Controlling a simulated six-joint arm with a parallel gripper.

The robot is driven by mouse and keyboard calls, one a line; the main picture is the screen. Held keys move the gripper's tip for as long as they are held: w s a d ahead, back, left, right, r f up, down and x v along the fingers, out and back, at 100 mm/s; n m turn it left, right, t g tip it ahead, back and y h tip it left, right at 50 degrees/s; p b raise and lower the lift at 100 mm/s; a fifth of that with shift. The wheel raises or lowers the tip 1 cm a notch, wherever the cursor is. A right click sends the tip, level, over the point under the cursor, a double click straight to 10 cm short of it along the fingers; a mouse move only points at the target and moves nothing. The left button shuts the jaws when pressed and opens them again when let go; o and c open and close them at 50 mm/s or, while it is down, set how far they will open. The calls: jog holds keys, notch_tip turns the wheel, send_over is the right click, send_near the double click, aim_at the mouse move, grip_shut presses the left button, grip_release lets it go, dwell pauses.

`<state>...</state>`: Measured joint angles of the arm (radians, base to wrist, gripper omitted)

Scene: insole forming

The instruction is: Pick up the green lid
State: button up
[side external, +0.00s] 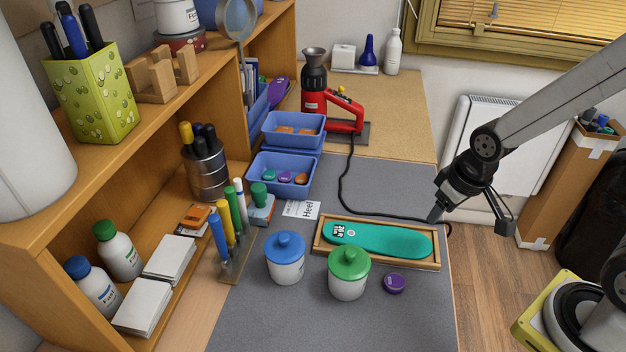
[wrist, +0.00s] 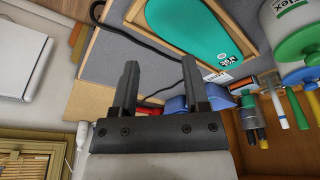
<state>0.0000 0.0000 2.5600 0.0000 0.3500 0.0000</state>
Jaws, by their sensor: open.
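The green lid (side external: 348,262) sits on a white jar (side external: 348,288) in front of the wooden tray. In the wrist view the green lid (wrist: 303,42) shows at the upper right, partly cut off by the frame, with its jar (wrist: 290,14).
A jar with a blue lid (side external: 285,246) stands left of the green-lidded jar. A purple lid (side external: 394,283) lies to its right. A wooden tray (side external: 320,250) holding a teal insole (side external: 380,239) lies behind. A black cable (side external: 345,195) crosses the grey mat, whose front right is clear.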

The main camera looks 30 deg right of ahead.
jog(key=shift+o, duration=0.2)
jog(key=shift+o, duration=0.7)
notch_tip(320, 180, up, 6)
jog(key=n+g, duration=0.3)
jog(key=n, duration=1.4)
send_over(351, 253)
jog(key=shift+f, duration=1.35)
jog(key=shift+f, duration=0.1)
